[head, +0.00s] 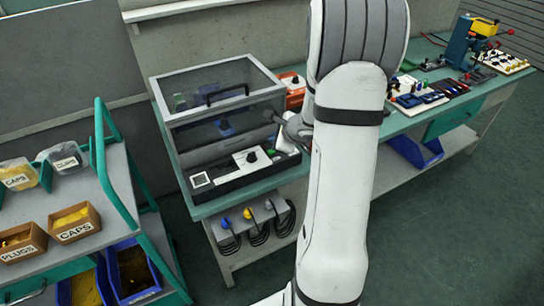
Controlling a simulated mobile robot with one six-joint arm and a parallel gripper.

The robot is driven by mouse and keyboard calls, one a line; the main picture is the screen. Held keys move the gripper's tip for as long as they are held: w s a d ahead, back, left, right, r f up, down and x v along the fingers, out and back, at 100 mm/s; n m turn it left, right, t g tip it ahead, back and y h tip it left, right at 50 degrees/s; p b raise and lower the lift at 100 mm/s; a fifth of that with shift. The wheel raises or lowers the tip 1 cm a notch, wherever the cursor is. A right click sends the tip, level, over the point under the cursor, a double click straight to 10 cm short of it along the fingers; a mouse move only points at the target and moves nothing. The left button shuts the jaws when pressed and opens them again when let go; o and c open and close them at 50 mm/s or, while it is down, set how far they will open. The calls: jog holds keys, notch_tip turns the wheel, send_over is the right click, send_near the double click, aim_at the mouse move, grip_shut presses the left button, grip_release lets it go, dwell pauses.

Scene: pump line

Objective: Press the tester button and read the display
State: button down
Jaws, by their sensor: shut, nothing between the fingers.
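My gripper (273,117) is shut and empty at the tester's right side, above the panel's right end. My arm hides part of this area.
An orange-red item (292,90) stands behind my gripper. Blue parts (409,100), tools and a vise-like device (460,45) occupy the bench's right side. A green-framed cart (105,160) with bins of caps and plugs stands at left. The floor at right is clear.

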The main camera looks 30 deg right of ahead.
jog(key=shift+f+b, duration=0.8)
jog(key=shift+f, duration=0.35)
jog(key=shift+f, duration=0.1)
dwell(1.1)
jog(key=shift+f+b, duration=0.35)
jog(key=shift+b, duration=0.3)
jog(key=shift+f+b, duration=0.4)
jog(key=shift+b, duration=0.2)
dwell(0.4)
jog(key=shift+r, duration=0.1)
jog(key=shift+r+p, duration=0.6)
jog(key=shift+r, duration=0.15)
notch_tip(320, 180, up, 5)
jog(key=p, duration=0.3)
jog(key=shift+p, duration=0.35)
